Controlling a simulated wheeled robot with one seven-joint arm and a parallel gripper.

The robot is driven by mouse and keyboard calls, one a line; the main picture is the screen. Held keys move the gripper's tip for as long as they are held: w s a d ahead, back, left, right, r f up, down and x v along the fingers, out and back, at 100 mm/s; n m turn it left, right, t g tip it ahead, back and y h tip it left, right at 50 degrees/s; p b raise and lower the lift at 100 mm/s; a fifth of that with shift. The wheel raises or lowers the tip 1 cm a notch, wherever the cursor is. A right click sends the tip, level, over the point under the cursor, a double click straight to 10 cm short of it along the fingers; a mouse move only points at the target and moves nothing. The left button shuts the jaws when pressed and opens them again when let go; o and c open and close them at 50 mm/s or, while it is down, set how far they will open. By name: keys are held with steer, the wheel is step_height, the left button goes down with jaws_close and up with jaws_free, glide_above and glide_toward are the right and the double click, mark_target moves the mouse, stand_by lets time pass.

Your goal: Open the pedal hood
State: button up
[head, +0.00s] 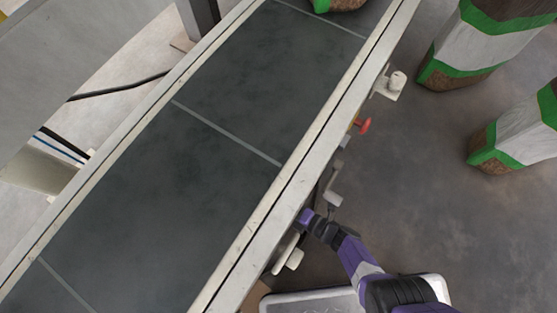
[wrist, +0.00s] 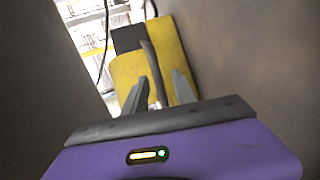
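In the wrist view a yellow housing (wrist: 180,52) with a dark grey panel (wrist: 129,39) stands ahead of my gripper; it looks like the pedal hood, but I cannot be sure. A slim grey bar (wrist: 150,60) runs down its front. My gripper (wrist: 158,88) has its two grey fingers apart, with the lower part of the bar appearing between them. I cannot tell whether they touch it. In the head view my arm reaches to the conveyor's right side, and the fingertips are hidden below the frame edge. The hood does not show there.
A dark conveyor belt (head: 210,160) with a pale metal frame (head: 283,190) crosses the head view. A red knob (head: 364,125) and brackets stick out from its right side. Green-and-white bags (head: 480,50) stand at right on open grey floor. A pale tray-like thing (head: 310,301) lies below my arm.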

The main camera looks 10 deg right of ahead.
jaws_close()
stand_by(1.4)
